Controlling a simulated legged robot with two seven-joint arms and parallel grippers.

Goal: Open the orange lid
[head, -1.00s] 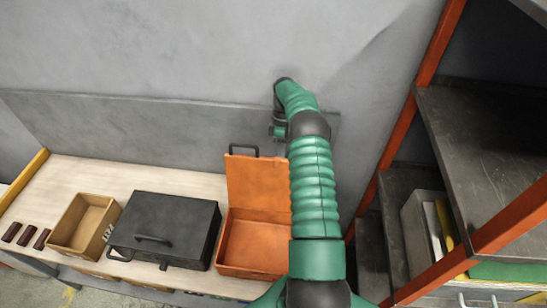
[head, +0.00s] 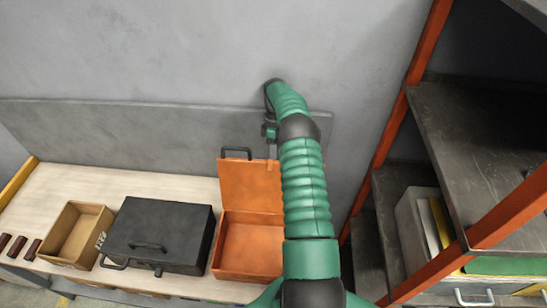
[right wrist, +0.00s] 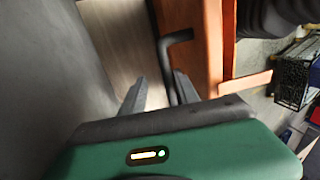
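The orange box (head: 247,252) stands on the bench with its orange lid (head: 250,188) raised, close to upright, at the back. A black handle (head: 236,151) is on the lid's top edge. My right arm reaches up past the box's right side, and its gripper (head: 271,143) is by the lid's upper right corner. In the right wrist view the right gripper's fingers (right wrist: 160,88) are apart, with the black handle (right wrist: 168,65) between them, nearer the right finger. I cannot tell if they touch. The orange lid (right wrist: 196,50) shows beside it. My left gripper is out of view.
A black case (head: 158,234) stands close left of the orange box. A wooden tray (head: 75,235) and several dark brown pieces (head: 18,247) are further left. A shelf with orange posts (head: 400,130) stands right. The grey wall (head: 140,50) is behind the bench.

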